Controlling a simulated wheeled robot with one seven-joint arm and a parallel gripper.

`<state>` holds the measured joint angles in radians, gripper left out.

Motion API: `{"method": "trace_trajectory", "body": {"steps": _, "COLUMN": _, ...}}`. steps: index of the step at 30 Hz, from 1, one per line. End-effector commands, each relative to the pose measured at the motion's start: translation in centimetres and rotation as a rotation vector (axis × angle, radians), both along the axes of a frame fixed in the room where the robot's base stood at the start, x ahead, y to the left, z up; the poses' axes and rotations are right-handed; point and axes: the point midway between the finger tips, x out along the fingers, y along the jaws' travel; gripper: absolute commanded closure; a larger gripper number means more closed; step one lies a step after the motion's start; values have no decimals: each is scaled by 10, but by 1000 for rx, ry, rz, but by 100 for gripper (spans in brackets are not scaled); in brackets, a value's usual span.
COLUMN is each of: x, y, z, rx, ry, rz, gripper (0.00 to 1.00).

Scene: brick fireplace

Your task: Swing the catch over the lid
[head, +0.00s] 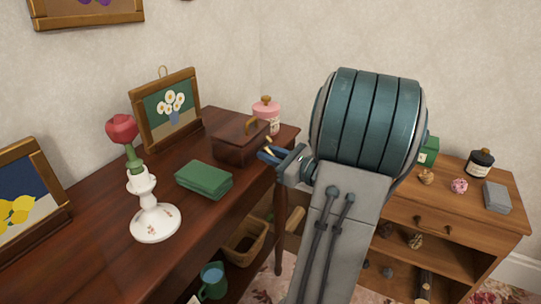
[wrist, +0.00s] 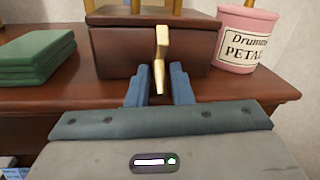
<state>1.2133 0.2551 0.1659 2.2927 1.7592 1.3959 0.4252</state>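The dark brown wooden box (head: 232,146) stands near the right end of the long table, its lid closed with a raised handle on top. It fills the upper middle of the wrist view (wrist: 110,50). A brass catch (wrist: 160,45) is on its front face, its narrow end pointing down. My gripper (wrist: 159,80) is in front of the box, its two blue fingers apart. The catch's lower end shows between the fingers; whether they touch it I cannot tell. In the head view my gripper (head: 270,157) is beside the box front, and my arm covers the area to its right.
A pink "Petals" jar (wrist: 244,38) stands right of the box. Green books or cloths (wrist: 37,55) lie to its left, with a white candlestick (head: 155,210) farther left. A framed flower picture (head: 168,108) stands behind. A low cabinet (head: 450,205) is at the right.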

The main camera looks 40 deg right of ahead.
Motion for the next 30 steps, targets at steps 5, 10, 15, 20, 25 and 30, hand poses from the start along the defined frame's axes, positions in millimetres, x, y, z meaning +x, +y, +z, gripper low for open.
{"method": "trace_trajectory", "body": {"steps": 5, "x": 0, "y": 0, "z": 0, "rx": 0, "ry": 0, "rz": 0, "gripper": 83}}
{"method": "trace_trajectory", "body": {"steps": 10, "x": 0, "y": 0, "z": 0, "rx": 0, "ry": 0, "rz": -1, "gripper": 100}}
{"method": "trace_trajectory", "body": {"steps": 15, "x": 0, "y": -1, "z": 2, "rx": -4, "ry": 6, "rz": -2, "gripper": 100}}
{"method": "trace_trajectory", "body": {"steps": 20, "x": -1, "y": -2, "z": 7, "rx": -19, "ry": 42, "rz": -4, "gripper": 100}}
{"method": "trace_trajectory", "body": {"steps": 25, "x": -1, "y": -2, "z": 15, "rx": -52, "ry": 124, "rz": -4, "gripper": 100}}
{"method": "trace_trajectory", "body": {"steps": 30, "x": -2, "y": -2, "z": 23, "rx": -99, "ry": 236, "rz": -4, "gripper": 100}}
